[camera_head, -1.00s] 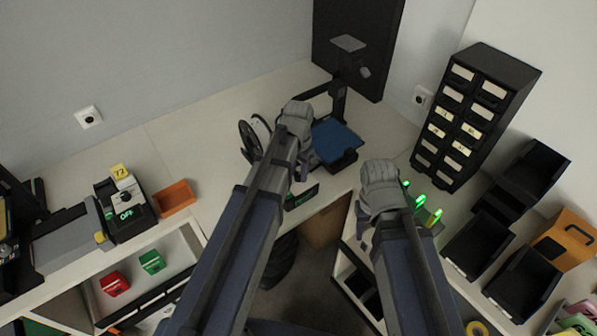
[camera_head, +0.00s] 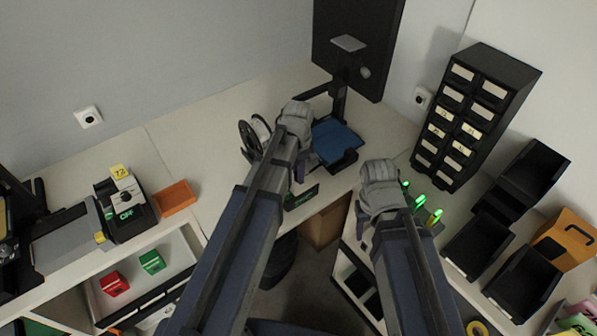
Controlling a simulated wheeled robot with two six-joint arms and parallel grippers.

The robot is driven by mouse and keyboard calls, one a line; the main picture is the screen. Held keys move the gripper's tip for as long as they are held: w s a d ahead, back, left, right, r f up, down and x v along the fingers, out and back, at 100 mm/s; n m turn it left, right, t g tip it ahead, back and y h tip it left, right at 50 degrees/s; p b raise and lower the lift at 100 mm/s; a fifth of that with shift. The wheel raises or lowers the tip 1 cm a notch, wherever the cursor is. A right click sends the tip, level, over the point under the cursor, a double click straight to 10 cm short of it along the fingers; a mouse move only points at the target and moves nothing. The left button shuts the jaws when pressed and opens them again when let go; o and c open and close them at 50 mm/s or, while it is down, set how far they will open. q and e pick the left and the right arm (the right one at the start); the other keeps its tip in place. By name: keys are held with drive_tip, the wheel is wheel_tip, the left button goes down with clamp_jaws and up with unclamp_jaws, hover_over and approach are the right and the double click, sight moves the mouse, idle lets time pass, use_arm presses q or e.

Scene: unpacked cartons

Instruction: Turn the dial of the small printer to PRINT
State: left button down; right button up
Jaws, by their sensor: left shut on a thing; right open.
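The small printer stands on the far bench, with a blue bed (camera_head: 336,141), a black upright and a spool (camera_head: 252,137) at its left. Its low front box (camera_head: 302,195) shows small green lettering, too small to read. My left gripper (camera_head: 299,172) reaches down just above this box and is shut on the dial. The dial is hidden by the gripper and wrist, so its setting cannot be seen. My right gripper (camera_head: 364,232) is open and empty, pointing down by the inner edge of the right bench.
A drawer cabinet (camera_head: 473,118), black bins (camera_head: 522,285) and green-lit pens (camera_head: 420,203) are at right. A gap lies between the benches.

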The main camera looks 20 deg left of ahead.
idle(0.3)
use_arm(q)
drive_tip(key=c, duration=0.5)
unclamp_jaws()
drive_tip(key=shift+c, duration=0.2)
drive_tip(key=shift+r, duration=0.1)
wheel_tip(320, 180, up, 8)
drive_tip(key=p, duration=0.8)
drive_tip(key=shift+f, duration=0.25)
drive_tip(key=s+d+f+n+b, duration=0.3)
drive_tip(key=s+d, duration=0.2)
drive_tip(key=s, duration=0.2)
drive_tip(key=s+d+f+n+y+b, duration=0.1)
drive_tip(key=s+d+f+n+b, duration=0.2)
drive_tip(key=s+d, duration=0.3)
drive_tip(key=shift+s+f+n+b, duration=0.3)
drive_tip(key=shift+s+n+b, duration=0.2)
drive_tip(key=shift+s, duration=0.3)
